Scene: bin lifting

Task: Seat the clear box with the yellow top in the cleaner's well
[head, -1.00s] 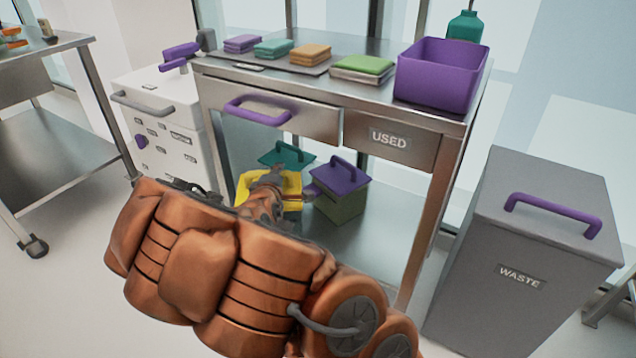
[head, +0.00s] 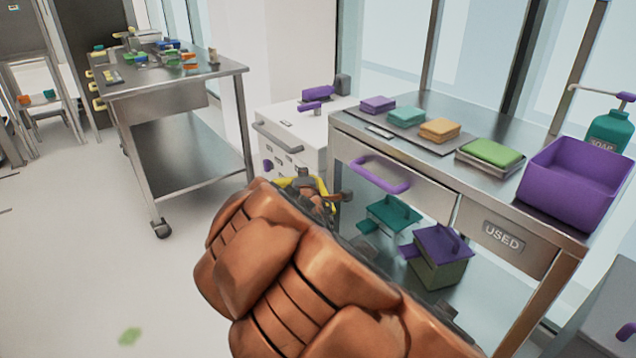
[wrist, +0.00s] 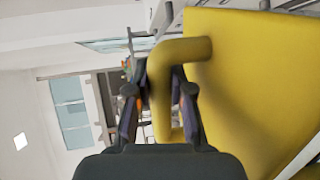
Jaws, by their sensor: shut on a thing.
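My gripper (wrist: 160,95) is shut on the yellow handle (wrist: 180,50) of the box's yellow top (wrist: 245,85). In the head view my gripper (head: 312,186) and a strip of the yellow top (head: 333,192) show at the left front of the steel table, before the white cabinet. The clear body of the box is hidden behind my arm. The white cabinet (head: 290,135), with a grey bar handle and purple parts on top, may be the cleaner. Its well cannot be made out.
The steel table (head: 425,190) has a purple-handled drawer, several coloured pads and a purple bin (head: 572,185) on top. A teal-lidded box (head: 390,215) and a purple-lidded box (head: 438,258) stand on its lower shelf. Another steel table (head: 170,95) stands left, with open floor before it.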

